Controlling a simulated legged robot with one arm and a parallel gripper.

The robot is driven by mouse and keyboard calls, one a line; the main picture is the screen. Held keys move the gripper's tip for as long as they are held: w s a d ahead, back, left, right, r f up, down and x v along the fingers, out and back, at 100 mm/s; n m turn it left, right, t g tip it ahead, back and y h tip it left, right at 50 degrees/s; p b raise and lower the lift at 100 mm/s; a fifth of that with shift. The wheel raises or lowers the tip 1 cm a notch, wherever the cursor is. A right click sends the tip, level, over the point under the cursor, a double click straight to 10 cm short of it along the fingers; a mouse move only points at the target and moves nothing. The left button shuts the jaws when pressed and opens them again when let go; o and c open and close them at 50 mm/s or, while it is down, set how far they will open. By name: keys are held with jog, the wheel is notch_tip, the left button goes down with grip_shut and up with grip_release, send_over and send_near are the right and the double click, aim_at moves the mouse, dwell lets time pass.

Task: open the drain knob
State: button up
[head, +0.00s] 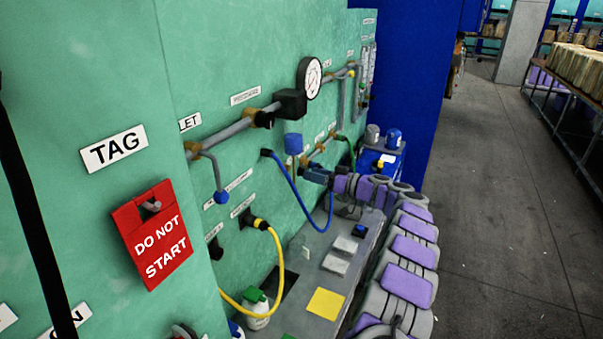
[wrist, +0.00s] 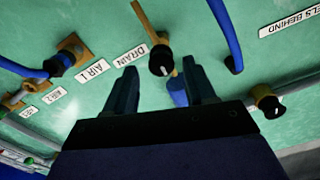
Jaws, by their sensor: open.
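In the wrist view, the drain knob (wrist: 161,60) is black with a white pointer mark and sits on a thin brass pipe against the green panel. The DRAIN label (wrist: 129,53) is just left of it. My gripper (wrist: 159,68) is open, with one dark finger on each side of the knob in this view. I cannot tell whether either finger touches it. Nothing is held. In the head view, my gripper (head: 305,170) is at the panel, below the gauge pipework, and I cannot make out the drain knob there.
In the wrist view, an AIR 1 label (wrist: 95,70) and another black knob (wrist: 268,104) are nearby. In the head view, a blue hose (head: 297,195) and a yellow hose (head: 277,262) hang over a grey ledge (head: 310,310). Open floor (head: 490,200) lies right.

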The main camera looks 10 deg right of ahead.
aim_at(301, 171)
jog(key=shift+x, duration=2.6)
jog(key=shift+c, duration=0.4)
jog(key=shift+s, duration=0.1)
grip_shut()
